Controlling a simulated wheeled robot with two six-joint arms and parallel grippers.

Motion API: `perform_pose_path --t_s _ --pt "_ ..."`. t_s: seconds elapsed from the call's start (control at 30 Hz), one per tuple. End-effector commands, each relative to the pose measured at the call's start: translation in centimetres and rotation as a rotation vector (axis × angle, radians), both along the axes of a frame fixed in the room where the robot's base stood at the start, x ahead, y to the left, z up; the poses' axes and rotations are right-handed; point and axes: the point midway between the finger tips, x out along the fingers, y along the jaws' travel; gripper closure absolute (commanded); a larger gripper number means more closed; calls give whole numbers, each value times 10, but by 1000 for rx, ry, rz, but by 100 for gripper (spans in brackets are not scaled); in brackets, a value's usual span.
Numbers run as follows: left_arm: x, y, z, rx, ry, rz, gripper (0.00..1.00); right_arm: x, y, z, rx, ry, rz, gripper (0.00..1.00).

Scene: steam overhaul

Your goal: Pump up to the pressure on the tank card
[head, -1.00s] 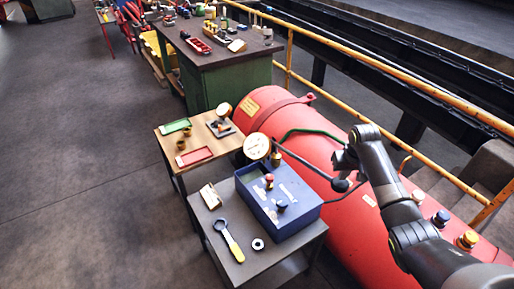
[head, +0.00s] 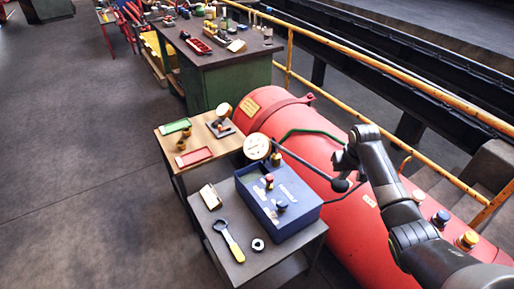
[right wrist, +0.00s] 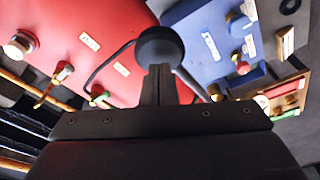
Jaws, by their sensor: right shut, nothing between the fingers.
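The blue pump box (head: 283,204) stands on the near grey cart, with a round white gauge (head: 257,146) at its back corner. Its dark lever slants right over the red tank (head: 335,190) and ends in a black ball knob (head: 341,185). The gauge reading is too small to tell. My right gripper (head: 347,162) is just above the knob in the head view. In the right wrist view its shut, empty fingers (right wrist: 158,85) point at the knob (right wrist: 160,47); I cannot tell whether they touch. A yellow card (head: 252,107) is on the tank's far end, unreadable. My left gripper is not in view.
A yellow-handled wrench (head: 229,240), a nut (head: 258,244) and a cream block (head: 210,197) lie on the near cart. A wooden cart (head: 166,131) holds green and red trays. A yellow railing (head: 400,84) runs behind the tank. The floor at left is clear.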

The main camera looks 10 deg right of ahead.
Motion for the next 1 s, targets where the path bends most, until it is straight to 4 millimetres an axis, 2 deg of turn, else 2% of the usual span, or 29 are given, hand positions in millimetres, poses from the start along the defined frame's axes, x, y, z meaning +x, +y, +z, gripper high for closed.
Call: perform_pose_path --t_s 0.57,1.0 --pt "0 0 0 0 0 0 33 0 0 -1 0 0 0 100" --pt "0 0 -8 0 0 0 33 0 0 -24 0 0 0 100"
